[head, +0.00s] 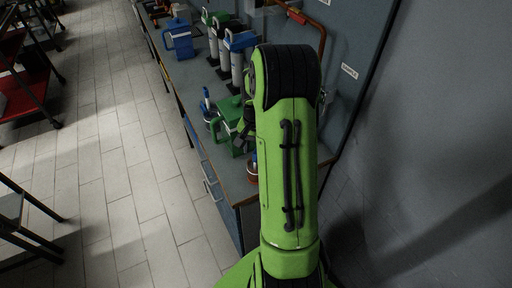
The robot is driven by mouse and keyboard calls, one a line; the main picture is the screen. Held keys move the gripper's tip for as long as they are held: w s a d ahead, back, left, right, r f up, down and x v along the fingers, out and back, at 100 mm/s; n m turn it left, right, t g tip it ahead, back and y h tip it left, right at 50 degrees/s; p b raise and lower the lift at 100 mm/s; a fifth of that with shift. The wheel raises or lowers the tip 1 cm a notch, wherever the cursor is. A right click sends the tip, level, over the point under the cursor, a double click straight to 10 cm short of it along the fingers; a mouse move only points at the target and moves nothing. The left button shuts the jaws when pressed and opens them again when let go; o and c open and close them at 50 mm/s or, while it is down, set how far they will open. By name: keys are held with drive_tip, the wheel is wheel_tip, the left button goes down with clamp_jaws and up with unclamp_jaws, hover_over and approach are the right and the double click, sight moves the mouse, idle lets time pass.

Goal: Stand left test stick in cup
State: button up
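A blue stick (206,93) stands upright, slightly tilted, at a small dark cup (212,113) on the counter's left edge. A second blue stick (254,158) shows at a reddish-brown cup (251,178) nearer to me, partly covered by my arm. I cannot tell how either stick sits in its cup. My gripper (245,126) is a small dark shape beside my arm, over or next to a green jug (229,120). Most of it is hidden by my green arm, so its fingers and any held thing cannot be made out.
The narrow counter (197,74) runs along a grey wall. A blue jug (179,40) and several cylinders (237,75) with coloured tops stand farther back. A copper pipe (322,45) is on the wall. The tiled floor (120,150) at left is open; a red-shelved rack (25,90) stands beyond.

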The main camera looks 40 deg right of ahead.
wheel_tip(320, 180, up, 16)
drive_tip(key=p, duration=0.1)
drive_tip(key=shift+f, duration=0.15)
idle(1.1)
drive_tip(key=s+a+r+n+t, duration=0.1)
drive_tip(key=s+a+r+n, duration=0.2)
drive_tip(key=a, duration=0.5)
drive_tip(key=s+a+r+n+t, duration=0.1)
drive_tip(key=s+a+n+t, duration=0.3)
drive_tip(key=s+a+n, duration=0.5)
drive_tip(key=s+a, duration=0.3)
drive_tip(key=a, duration=0.3)
drive_tip(key=shift+s+t, duration=0.25)
drive_tip(key=shift+t, duration=0.05)
drive_tip(key=shift+r, duration=0.1)
